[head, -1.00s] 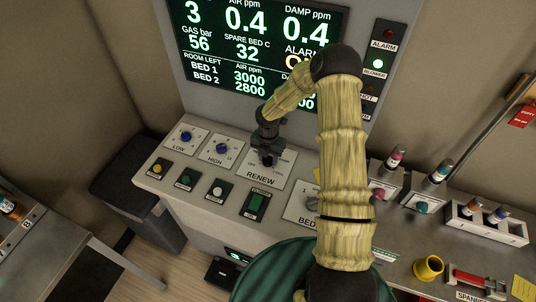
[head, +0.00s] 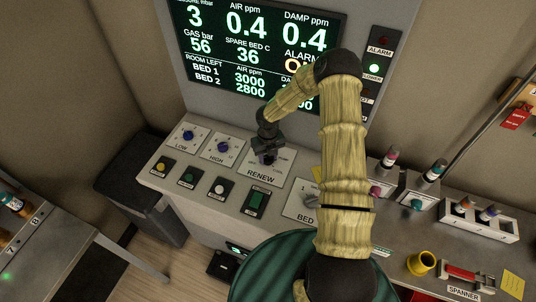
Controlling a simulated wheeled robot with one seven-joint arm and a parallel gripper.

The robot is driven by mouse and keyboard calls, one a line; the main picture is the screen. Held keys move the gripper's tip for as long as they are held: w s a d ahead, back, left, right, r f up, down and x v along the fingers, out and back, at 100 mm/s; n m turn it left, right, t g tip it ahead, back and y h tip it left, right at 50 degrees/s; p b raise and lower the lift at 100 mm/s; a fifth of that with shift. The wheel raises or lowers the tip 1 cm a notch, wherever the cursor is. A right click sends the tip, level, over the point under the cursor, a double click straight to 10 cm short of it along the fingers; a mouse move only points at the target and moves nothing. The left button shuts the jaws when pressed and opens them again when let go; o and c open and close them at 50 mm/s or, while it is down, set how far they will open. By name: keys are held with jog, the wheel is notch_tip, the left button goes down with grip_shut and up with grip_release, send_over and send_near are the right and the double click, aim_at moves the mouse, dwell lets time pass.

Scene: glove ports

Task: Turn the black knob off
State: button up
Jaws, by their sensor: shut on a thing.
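The black knob (head: 267,159) sits on the white plate marked RENEW (head: 260,174), on the sloping control panel. My gripper (head: 267,150) points down at it and is shut on it. The jaws and wrist hide much of the knob, so I cannot tell its pointer's setting. The display (head: 250,45) above the panel reads SPARE BED C 36.
Blue knobs marked LOW (head: 188,136) and HIGH (head: 222,147) are left of the RENEW plate. The BED knob (head: 311,200) is to the right. A yellow cup (head: 421,263) stands at the lower right.

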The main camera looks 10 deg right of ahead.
aim_at(268, 157)
jog(key=shift+w+r, duration=0.1)
jog(key=shift+w, duration=0.05)
dwell(0.3)
jog(key=o, duration=1)
notch_tip(268, 157, up, 17)
jog(key=b, duration=0.4)
jog(key=shift+r, duration=0.15)
